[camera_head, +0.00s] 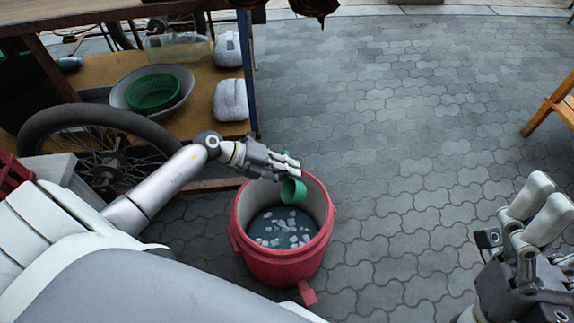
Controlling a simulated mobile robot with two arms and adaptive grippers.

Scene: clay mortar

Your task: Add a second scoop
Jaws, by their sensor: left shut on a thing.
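My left gripper (284,167) is shut on a small green scoop (293,191). It holds the scoop tilted at the back rim of a red bucket (282,265), over the opening. The bucket stands on the paving and has a pale inner wall. Dark liquid with several pale chunks (284,238) lies at its bottom. I cannot see whether the scoop holds anything. My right gripper (515,220) is at the lower right, away from the bucket, with its fingers partly curled and no object seen in it.
A cart with a wheel (100,150) stands behind my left arm. On its shelf (205,95) are a metal bowl with a green basket (153,92), and white bundles (231,100). An orange wooden stool (552,108) is at the right edge. The paving (400,140) between is clear.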

